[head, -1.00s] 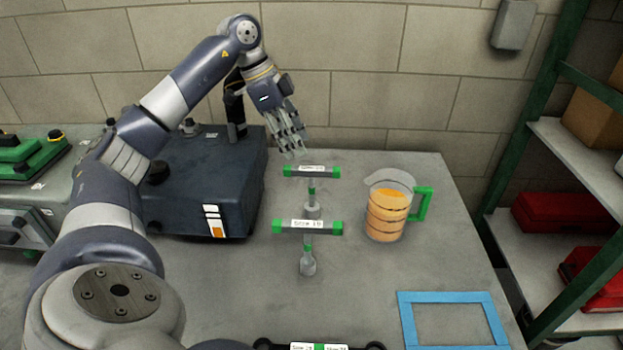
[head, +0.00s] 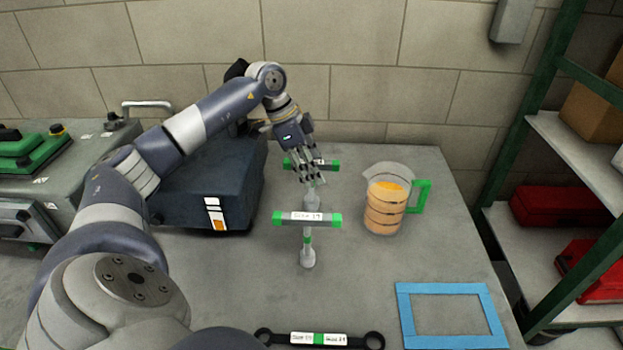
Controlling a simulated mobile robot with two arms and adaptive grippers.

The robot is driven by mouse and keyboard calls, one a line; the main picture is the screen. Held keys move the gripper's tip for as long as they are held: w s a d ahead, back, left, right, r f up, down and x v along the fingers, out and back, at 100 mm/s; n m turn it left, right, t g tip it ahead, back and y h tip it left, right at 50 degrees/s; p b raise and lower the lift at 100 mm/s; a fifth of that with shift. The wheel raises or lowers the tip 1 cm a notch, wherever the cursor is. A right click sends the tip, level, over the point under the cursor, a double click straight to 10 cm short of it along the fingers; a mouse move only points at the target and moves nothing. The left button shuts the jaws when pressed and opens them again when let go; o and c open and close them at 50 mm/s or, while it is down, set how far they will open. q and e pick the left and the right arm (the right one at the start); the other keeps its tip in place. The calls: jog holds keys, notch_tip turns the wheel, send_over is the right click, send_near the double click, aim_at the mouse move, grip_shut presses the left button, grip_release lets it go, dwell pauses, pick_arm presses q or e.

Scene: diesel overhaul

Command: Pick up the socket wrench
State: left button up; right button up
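Two T-handled socket wrenches with green-ended bars and white labels stand upright on the bench. The near socket wrench (head: 307,220) has a label reading about "19" and stands clear of the gripper. The far socket wrench (head: 332,165) is partly hidden behind my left gripper (head: 311,180). The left gripper points down, its fingers apart and in front of the far wrench's bar. I cannot tell whether they touch the bar. My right gripper is not in view.
A clear jug of orange liquid (head: 385,212) with a green handle stands to the right. A blue frame (head: 402,310) lies at front right, and a dark double-ended wrench (head: 300,338) at the front edge. A dark box (head: 190,195) stands left. A shelf rack (head: 575,175) is at right.

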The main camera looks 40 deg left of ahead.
pick_arm(q)
grip_shut()
jog(key=shift+r, duration=0.1)
jog(key=shift+r, duration=4.95)
